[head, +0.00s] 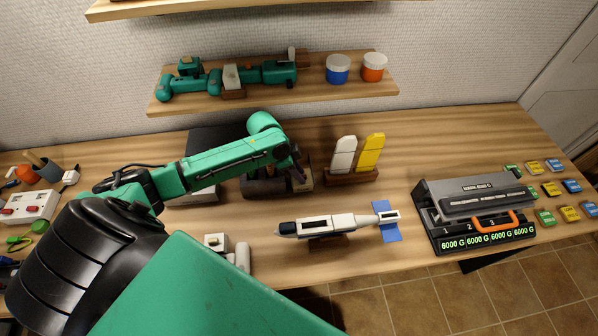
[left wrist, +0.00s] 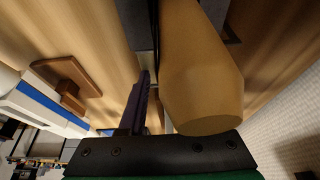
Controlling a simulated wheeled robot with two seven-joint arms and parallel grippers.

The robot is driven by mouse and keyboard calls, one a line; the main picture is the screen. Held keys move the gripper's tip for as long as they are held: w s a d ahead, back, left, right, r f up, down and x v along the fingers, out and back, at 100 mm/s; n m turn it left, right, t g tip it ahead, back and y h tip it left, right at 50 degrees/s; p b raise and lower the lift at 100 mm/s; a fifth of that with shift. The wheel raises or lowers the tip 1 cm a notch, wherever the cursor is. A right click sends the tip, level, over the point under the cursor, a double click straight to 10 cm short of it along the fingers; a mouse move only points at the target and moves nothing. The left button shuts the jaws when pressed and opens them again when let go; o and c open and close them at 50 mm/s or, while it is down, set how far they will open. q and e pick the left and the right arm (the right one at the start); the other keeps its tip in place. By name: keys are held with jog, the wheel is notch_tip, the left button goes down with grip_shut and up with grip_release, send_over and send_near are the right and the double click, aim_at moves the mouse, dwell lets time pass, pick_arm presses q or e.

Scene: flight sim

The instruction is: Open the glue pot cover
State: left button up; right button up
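My left gripper (head: 297,165) reaches from the left over a dark tray (head: 262,187) at the back middle of the table. A tan block-like thing (head: 302,181) stands right below its tip. In the left wrist view, a dark purple finger (left wrist: 140,100) shows beside a large, smooth tan rounded piece (left wrist: 200,75), which hides much of the gripper. I cannot tell whether it is held. No glue pot or cover can be made out for certain. On the shelf, a blue jar (head: 338,73) and an orange jar (head: 373,71) have white lids on. My right gripper is not in view.
A white rocket model (head: 330,225) lies in front of the tray. White and yellow fins (head: 356,155) stand in a wooden holder to its right. A grey launch box (head: 475,215) is at the right. The table between box and fins is clear.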

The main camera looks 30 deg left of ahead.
pick_arm(q)
grip_shut()
dwell(1.2)
